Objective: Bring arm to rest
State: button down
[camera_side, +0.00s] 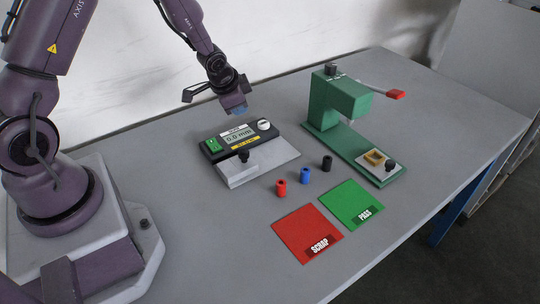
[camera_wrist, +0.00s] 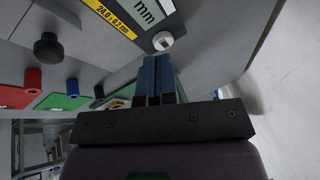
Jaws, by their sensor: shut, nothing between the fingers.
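My gripper (camera_side: 238,111) is raised above the table, just behind the measuring gauge, touching nothing. In the wrist view its two blue fingers (camera_wrist: 157,80) are together with nothing between them. The gauge (camera_side: 240,140) has a display reading 0.0 mm, a green button, a white knob and a light grey plate in front with a black knob. The gauge also shows in the wrist view (camera_wrist: 115,22), with a yellow label reading 24.0 ± 0.2 mm.
A red cylinder (camera_side: 281,188), a blue cylinder (camera_side: 306,175) and a black cylinder (camera_side: 327,163) stand before the gauge. A red SCRAP mat (camera_side: 300,230) and a green PASS mat (camera_side: 348,200) lie in front. A green press (camera_side: 340,100) with a red-tipped lever stands right. Table space at left front is clear.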

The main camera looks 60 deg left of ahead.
jog(key=s+d+r+n, duration=0.1)
jog(key=s+d+r, duration=0.4)
jog(key=s+r, duration=0.2)
jog(key=s+d+r+n+h, duration=0.1)
jog(key=s+d+r, duration=0.4)
jog(key=r, duration=0.5)
jog(key=s+d+r+n+t, duration=0.1)
jog(key=s+d+r, duration=0.4)
jog(key=s+r, duration=0.3)
jog(key=shift+s+r+n+h, duration=0.2)
jog(key=shift+s+n+h, duration=0.2)
jog(key=shift+s, duration=0.1)
